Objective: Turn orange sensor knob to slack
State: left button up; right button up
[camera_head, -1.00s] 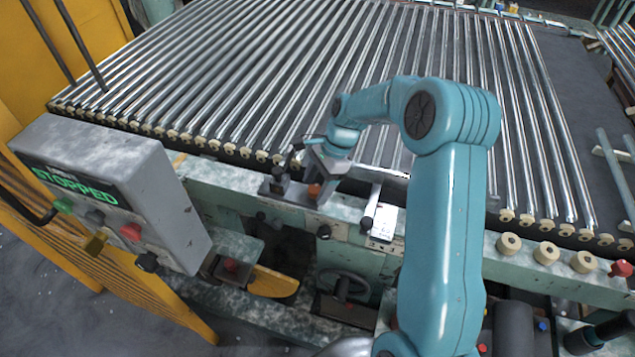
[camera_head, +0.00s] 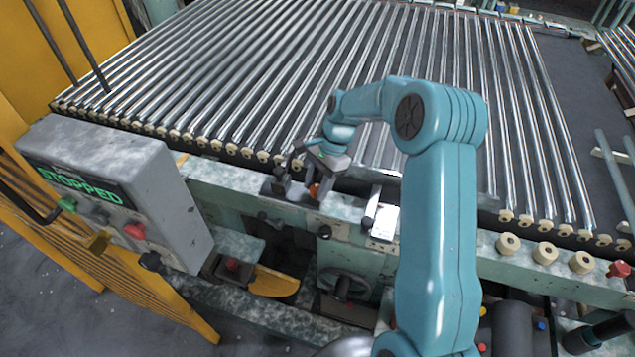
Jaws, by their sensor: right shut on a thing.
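The small orange sensor knob (camera_head: 314,191) sits on a dark sensor block (camera_head: 291,190) on the front rail of the roller conveyor. My right gripper (camera_head: 314,181) comes down on it from above, at the end of the teal arm. Its jaws are shut on the knob and hide most of it. Only a small patch of orange shows, so I cannot read which way the knob is turned. My left gripper is not in view.
A grey control box (camera_head: 160,205) at left reads STOPPED in green. A white label (camera_head: 383,223) is on the rail right of the block. Tan rollers (camera_head: 545,253) and a red knob (camera_head: 620,268) are at right. Bare metal rollers (camera_head: 230,80) fill the conveyor behind.

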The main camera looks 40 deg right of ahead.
jog(key=n+g, duration=0.1)
jog(key=n, duration=0.2)
jog(key=shift+w+n+p, duration=0.1)
jog(key=shift+n+p, duration=0.2)
jog(key=n+g, duration=0.1)
jog(key=n, duration=0.2)
jog(key=shift+w+n+g+h, duration=0.1)
jog(key=shift+n+g+h, duration=0.3)
jog(key=n+h, duration=0.1)
jog(key=n, duration=0.2)
jog(key=n+g, duration=0.1)
jog(key=n, duration=0.2)
jog(key=shift+w+a+f+g+h, duration=0.1)
jog(key=shift+g+h, duration=0.2)
jog(key=shift+h, duration=0.1)
jog(key=n+h, duration=0.1)
jog(key=n, duration=0.2)
jog(key=n+h+b, duration=0.1)
jog(key=n, duration=0.1)
jog(key=shift+a+n, duration=0.15)
jog(key=shift+n, duration=0.25)
jog(key=n+h, duration=0.1)
jog(key=n, duration=0.2)
jog(key=n+h+b, duration=0.1)
jog(key=n, duration=0.1)
jog(key=shift+a+n, duration=0.2)
jog(key=shift+n, duration=0.5)
jog(key=o, duration=1)
jog(key=shift+w, duration=0.1)
jog(key=shift+o, duration=0.2)
